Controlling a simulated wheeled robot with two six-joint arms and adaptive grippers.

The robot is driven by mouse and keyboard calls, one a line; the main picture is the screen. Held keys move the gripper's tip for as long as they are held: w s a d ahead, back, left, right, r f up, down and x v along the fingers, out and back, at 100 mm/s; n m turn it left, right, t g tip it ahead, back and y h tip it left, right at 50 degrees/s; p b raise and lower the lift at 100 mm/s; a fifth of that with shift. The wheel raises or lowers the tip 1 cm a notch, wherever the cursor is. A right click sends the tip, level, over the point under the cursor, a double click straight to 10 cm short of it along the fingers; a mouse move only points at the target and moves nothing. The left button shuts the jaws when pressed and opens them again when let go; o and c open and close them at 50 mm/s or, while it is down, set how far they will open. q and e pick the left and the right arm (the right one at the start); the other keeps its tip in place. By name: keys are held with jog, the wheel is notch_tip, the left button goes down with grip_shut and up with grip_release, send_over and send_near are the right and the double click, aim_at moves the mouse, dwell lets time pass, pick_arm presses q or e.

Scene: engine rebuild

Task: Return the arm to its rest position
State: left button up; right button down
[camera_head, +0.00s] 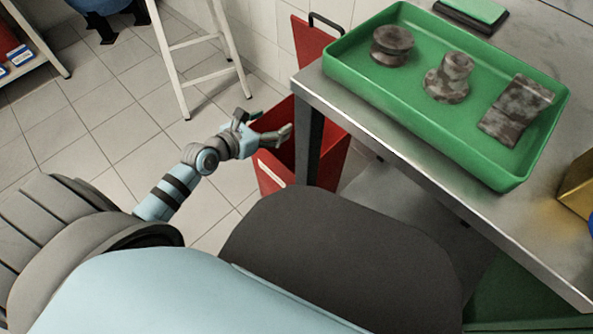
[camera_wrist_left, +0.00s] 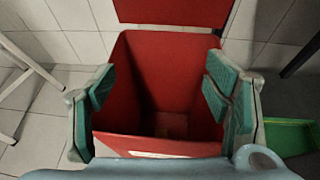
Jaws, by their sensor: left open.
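My left gripper (camera_head: 266,128) is over the near-left part of an open red bin (camera_head: 276,172) on the floor, left of the metal table. In the left wrist view its two green-padded fingers (camera_wrist_left: 160,108) are spread wide with nothing between them. The red bin (camera_wrist_left: 165,148) lies below and beyond the fingers, and its visible inside looks empty, though the bottom is dark. My right gripper is in neither view.
A metal table (camera_head: 395,143) stands at the right. On it a green tray (camera_head: 420,132) holds three brown, worn metal parts (camera_head: 448,78). The bin's red lid (camera_head: 309,50) stands raised behind it. A white stepladder (camera_head: 176,70) stands at the back left. Tiled floor (camera_head: 110,110) is clear at the left.

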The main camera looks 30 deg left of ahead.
pick_arm(q)
jog(key=shift+v, duration=1.45)
